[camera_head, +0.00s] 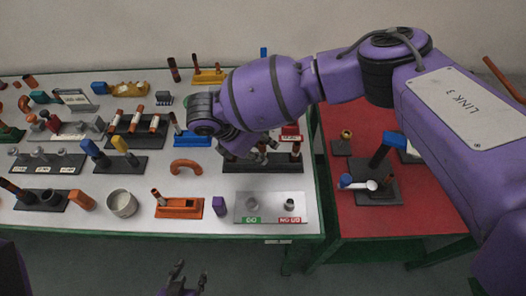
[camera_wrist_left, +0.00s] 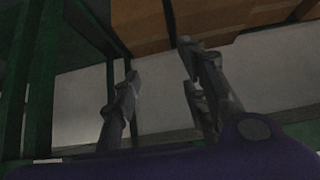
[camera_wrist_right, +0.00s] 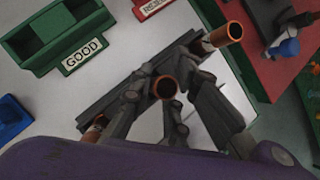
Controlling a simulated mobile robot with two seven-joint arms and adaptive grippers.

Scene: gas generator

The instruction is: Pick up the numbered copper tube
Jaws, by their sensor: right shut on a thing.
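A dark rack (camera_head: 280,166) stands at the right of the white table and holds upright copper tubes. In the right wrist view the rack (camera_wrist_right: 95,100) shows a copper tube (camera_wrist_right: 165,88) at its middle, open end toward the camera. My right gripper (camera_head: 260,155) is shut on this middle tube, its fingers (camera_wrist_right: 163,78) around the sides. Another copper tube (camera_wrist_right: 222,36) stands at one rack end, and a third (camera_wrist_right: 95,130) at the other, partly hidden by a finger. No number is readable. My left gripper (camera_head: 186,275) is open and empty below the table's front edge; its fingers are apart in the left wrist view (camera_wrist_left: 160,70).
A green bin labelled GOOD (camera_wrist_right: 55,35) and a red REJECT label (camera_head: 291,137) are near the rack. A GO/NO GO plate (camera_head: 270,207) lies in front. An orange arch (camera_head: 186,165) lies left. A red table (camera_head: 350,215) stands right, past a gap.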

